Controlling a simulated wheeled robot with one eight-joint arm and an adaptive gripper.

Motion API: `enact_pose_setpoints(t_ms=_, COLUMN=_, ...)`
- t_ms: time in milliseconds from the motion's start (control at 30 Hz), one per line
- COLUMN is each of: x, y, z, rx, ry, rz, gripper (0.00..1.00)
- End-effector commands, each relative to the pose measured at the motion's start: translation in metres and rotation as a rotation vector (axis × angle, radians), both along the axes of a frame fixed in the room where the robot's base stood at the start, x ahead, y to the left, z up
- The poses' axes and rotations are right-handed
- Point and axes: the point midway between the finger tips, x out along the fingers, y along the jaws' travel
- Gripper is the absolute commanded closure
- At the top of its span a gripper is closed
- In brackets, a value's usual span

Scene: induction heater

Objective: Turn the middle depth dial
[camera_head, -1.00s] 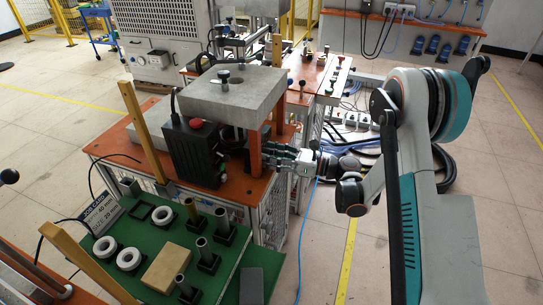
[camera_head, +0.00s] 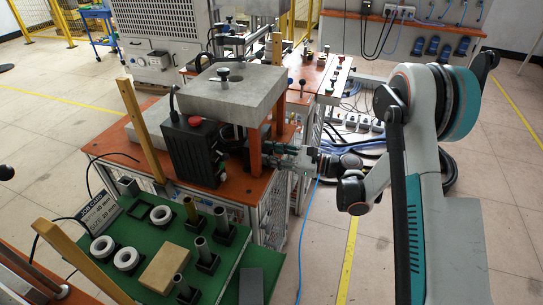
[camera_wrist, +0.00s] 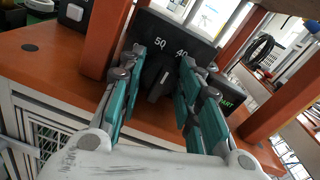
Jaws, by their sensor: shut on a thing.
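The dial (camera_wrist: 158,84) is a black knob with a pale pointer mark on a dark panel (camera_wrist: 205,46) bearing the numbers 50 and 40. In the wrist view the teal fingers of my gripper (camera_wrist: 162,64) lie on either side of the knob and are shut on it. The fingers hide parts of the panel and its other markings. In the head view my gripper (camera_head: 268,154) reaches in from the right, beside an orange post under a grey block (camera_head: 234,93). The dial itself is hidden there.
A black box with a red button (camera_head: 195,121) stands on the orange table (camera_head: 240,190). A green board (camera_head: 150,236) holds white rings and posts. The floor to the right has cables.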

Motion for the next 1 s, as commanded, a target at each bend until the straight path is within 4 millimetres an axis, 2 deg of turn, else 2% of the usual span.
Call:
enact_pose_setpoints(t_ms=267, x=0.000, y=0.000, z=0.000, rx=-0.003, ry=-0.006, rz=0.000, gripper=0.92)
enact_pose_setpoints(t_ms=300, x=0.000, y=0.000, z=0.000, rx=-0.003, ry=-0.006, rz=0.000, gripper=0.66)
enact_pose_setpoints(t_ms=400, x=0.000, y=0.000, z=0.000, rx=-0.003, ry=-0.006, rz=0.000, gripper=0.48)
enact_pose_setpoints(t_ms=767, x=0.000, y=-0.002, z=0.000, rx=-0.003, ry=-0.006, rz=-0.001, gripper=0.48)
enact_pose_setpoints(t_ms=867, x=-0.003, y=-0.011, z=0.000, rx=-0.002, ry=-0.006, rz=-0.002, gripper=0.48)
enact_pose_setpoints(t_ms=1000, x=-0.010, y=-0.033, z=0.001, rx=-0.003, ry=-0.005, rz=-0.004, gripper=0.48)
